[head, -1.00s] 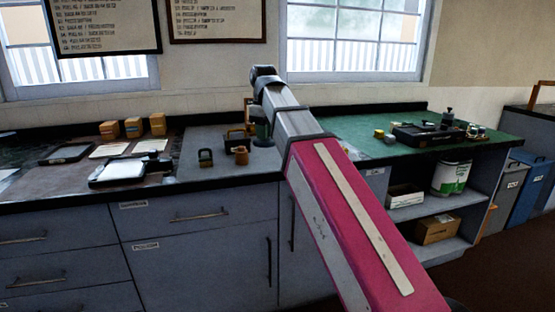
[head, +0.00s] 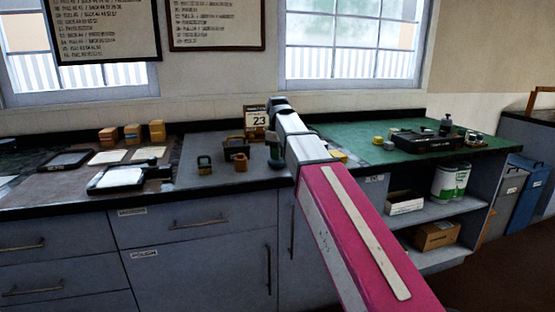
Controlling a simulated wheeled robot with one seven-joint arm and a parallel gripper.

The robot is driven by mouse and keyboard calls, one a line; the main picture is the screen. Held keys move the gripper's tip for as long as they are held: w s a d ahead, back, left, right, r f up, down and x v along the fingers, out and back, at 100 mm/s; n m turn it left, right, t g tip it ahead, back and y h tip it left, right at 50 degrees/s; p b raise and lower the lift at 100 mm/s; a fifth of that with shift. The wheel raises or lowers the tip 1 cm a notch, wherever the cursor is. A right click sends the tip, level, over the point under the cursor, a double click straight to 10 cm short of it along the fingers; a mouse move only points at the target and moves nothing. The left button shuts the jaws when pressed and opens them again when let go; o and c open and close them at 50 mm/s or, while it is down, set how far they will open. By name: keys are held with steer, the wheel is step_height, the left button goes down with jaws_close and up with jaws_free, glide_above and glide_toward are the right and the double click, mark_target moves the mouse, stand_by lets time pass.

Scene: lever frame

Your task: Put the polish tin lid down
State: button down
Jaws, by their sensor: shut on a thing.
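My gripper (head: 275,161) hangs at the end of my arm, low over the dark grey section of the counter (head: 225,176). It is small in the head view and partly covered by my arm. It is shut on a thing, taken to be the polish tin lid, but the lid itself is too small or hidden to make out. I cannot tell whether it touches the counter.
Left of my gripper stand a brown pot (head: 240,161), a dark green padlock-like object (head: 204,165) and a dark caddy (head: 236,147). A calendar block (head: 255,121) stands behind. Yellow pieces (head: 378,140) and a black case (head: 416,141) lie on the green mat (head: 470,150).

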steer(key=shift+f, duration=0.95)
steer(key=shift+f, duration=0.15)
steer(key=c, duration=1)
jaws_free()
step_height(320, 180, up, 12)
